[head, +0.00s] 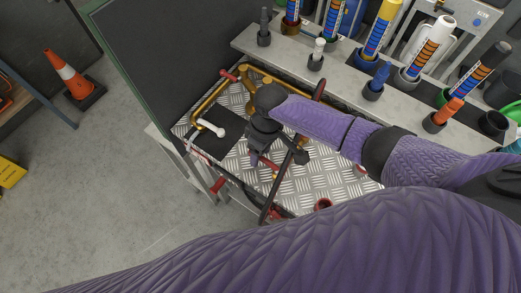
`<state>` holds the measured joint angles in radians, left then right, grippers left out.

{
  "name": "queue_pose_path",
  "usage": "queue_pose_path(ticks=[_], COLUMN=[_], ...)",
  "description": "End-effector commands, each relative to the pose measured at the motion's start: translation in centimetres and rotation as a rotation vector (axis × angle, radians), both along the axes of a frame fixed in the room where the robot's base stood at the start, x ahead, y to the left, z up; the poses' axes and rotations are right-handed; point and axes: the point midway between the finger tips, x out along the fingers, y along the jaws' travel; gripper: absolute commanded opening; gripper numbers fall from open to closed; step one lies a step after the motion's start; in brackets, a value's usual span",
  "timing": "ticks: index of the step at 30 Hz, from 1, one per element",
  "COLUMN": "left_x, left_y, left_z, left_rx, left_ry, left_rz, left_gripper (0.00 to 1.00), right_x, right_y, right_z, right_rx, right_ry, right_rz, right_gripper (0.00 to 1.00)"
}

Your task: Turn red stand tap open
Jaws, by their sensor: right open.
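My right arm reaches in from the right, and its black gripper (272,157) is over the tread-plate bench top. It is open, with a red bar-like part (267,163) low near its fingers; I cannot tell whether they touch. Several red parts show, and which is the red stand tap is unclear. One is a red handle (228,75) at the top of the brass pipe (207,101) on the left. Another is a red part (217,186) at the bench's left front edge. The gripper and arm hide part of the bench. My left gripper is not in view.
A dark red and black bar or wheel rim (319,88) crosses behind my right forearm. A white lever (211,128) lies left of the gripper. A grey shelf (333,70) with bottles in holders runs behind. A traffic cone (66,72) stands on the floor left.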

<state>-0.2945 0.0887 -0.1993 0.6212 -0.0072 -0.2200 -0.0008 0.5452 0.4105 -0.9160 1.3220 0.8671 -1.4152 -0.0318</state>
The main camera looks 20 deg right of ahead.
Motion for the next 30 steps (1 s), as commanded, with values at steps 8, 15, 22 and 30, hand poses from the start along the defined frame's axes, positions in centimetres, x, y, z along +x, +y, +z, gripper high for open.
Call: queue_pose_path(ticks=[8,15,22,30], left_x=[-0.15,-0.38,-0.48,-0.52], left_y=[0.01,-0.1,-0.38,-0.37], left_z=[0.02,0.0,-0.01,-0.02], left_rx=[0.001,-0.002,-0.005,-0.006], left_ry=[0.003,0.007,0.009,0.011], left_rz=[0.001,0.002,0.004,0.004], left_gripper=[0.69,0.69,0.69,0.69], right_x=[-0.01,0.0,0.01,0.01], right_y=[0.0,-0.01,-0.02,-0.03], right_z=[0.04,0.05,0.06,0.06], right_rx=[0.0,0.0,-0.001,-0.001], right_ry=[0.0,0.0,-0.001,-0.001], right_rz=[0.0,0.0,0.0,0.0], right_gripper=[0.08,0.0,0.0,0.0])
